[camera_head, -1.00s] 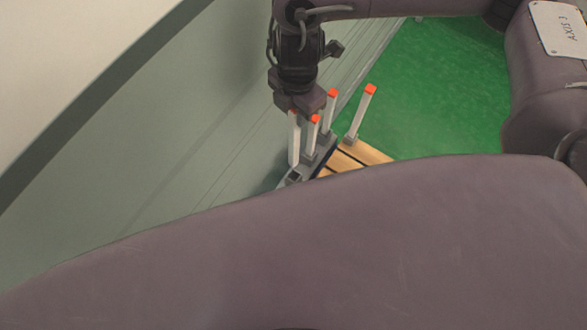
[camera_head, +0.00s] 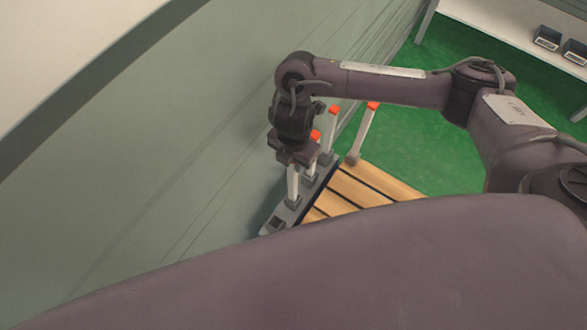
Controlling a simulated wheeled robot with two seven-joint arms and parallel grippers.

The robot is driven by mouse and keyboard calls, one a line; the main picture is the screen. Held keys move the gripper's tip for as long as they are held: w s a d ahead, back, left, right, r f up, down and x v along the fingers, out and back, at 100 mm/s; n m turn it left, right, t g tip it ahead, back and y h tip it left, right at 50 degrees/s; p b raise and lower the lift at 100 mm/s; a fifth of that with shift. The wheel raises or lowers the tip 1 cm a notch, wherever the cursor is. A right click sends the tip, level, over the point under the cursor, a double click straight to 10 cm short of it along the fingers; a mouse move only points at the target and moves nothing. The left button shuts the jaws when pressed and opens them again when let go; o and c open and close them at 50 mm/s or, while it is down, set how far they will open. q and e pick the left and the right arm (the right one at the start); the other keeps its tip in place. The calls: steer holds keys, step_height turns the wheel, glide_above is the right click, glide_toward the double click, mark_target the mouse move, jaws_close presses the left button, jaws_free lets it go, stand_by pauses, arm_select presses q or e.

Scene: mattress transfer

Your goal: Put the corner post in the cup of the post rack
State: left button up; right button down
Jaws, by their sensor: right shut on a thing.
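My right gripper (camera_head: 294,164) points down and is shut on a white corner post (camera_head: 292,184). The gripper hides the post's top. The post is near upright, and its lower end meets a grey cup of the post rack (camera_head: 267,231) in the picture; I cannot tell whether it is inside the cup. The rack is a low grey strip along the wall side. An empty-looking cup (camera_head: 278,223) shows at its near end. My left gripper is not in view.
Other white posts with orange tips stand behind the gripper: one partly hidden (camera_head: 316,136), one farther back (camera_head: 331,128), and a leaning-looking one (camera_head: 362,134) by the wooden slats (camera_head: 352,190). A grey-green wall (camera_head: 150,170) is close on the left. Green floor (camera_head: 420,140) lies beyond.

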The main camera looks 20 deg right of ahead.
steer(key=shift+f+b, duration=0.85)
steer(key=shift+f, duration=1.2)
steer(key=c, duration=1.2)
jaws_free()
steer(key=shift+c, duration=0.2)
step_height(320, 180, up, 11)
steer(key=p, duration=0.4)
steer(key=shift+r+p, duration=0.35)
steer(key=shift+r, duration=0.3)
steer(key=shift+s, duration=0.1)
